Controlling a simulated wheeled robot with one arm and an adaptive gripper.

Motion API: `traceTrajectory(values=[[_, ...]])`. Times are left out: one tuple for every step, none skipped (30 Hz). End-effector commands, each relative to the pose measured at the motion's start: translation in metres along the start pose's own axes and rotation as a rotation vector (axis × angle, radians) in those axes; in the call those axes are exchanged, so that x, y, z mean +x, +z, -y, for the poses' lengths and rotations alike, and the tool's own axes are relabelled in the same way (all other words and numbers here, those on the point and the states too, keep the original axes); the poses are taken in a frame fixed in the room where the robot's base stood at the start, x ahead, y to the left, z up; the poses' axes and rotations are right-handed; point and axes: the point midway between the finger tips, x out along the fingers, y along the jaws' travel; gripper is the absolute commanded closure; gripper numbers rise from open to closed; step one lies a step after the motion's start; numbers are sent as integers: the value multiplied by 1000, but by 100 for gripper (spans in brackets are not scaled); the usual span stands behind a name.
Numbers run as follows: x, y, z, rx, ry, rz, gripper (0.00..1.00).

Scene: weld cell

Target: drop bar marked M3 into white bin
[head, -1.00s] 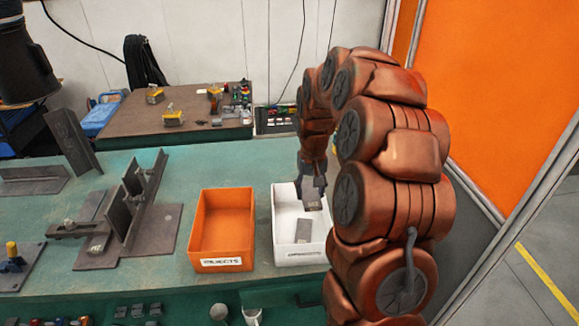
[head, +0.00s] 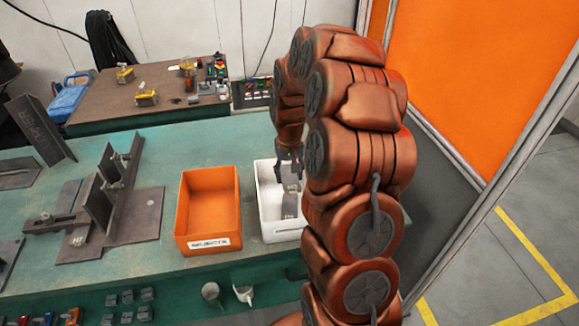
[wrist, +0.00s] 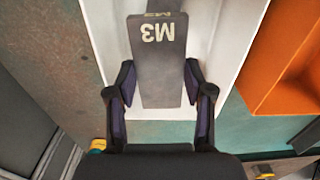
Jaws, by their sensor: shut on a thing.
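The bar marked M3 (wrist: 158,80) is a flat grey metal piece between the two fingers of my gripper (wrist: 158,92) in the wrist view. My gripper is shut on it. In the head view my gripper (head: 290,170) hangs over the white bin (head: 268,213), with the held bar (head: 292,187) below it at the bin's opening. Whether the bar touches anything in the bin cannot be told. Another grey bar (head: 289,212) lies in the white bin. In the wrist view the white bin (wrist: 228,45) is beneath the M3 bar, and part of another labelled bar (wrist: 165,5) shows beyond it.
An orange bin (head: 182,225) with a front label stands just left of the white bin. Grey metal fixtures (head: 140,215) stand further left on the green table (head: 180,140). A brown table (head: 150,110) is behind. An orange panel (head: 480,80) is at the right.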

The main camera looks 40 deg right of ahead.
Motion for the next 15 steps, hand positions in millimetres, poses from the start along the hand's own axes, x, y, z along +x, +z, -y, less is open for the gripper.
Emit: traceTrajectory(values=[[1, 0, 0, 0, 0, -1, 82], [2, 0, 0, 0, 0, -1, 82], [3, 0, 0, 0, 0, -1, 82], [3, 0, 0, 0, 0, -1, 82], [3, 0, 0, 0, 0, -1, 82], [3, 0, 0, 0, 0, -2, 82], [3, 0, 0, 0, 0, -2, 82], [3, 0, 0, 0, 0, -2, 82], [3, 0, 0, 0, 0, -2, 82], [3, 0, 0, 0, 0, -2, 82], [3, 0, 0, 0, 0, -1, 45], [3, 0, 0, 0, 0, -1, 41], [4, 0, 0, 0, 0, -1, 38], [4, 0, 0, 0, 0, -1, 35], [4, 0, 0, 0, 0, -1, 31]])
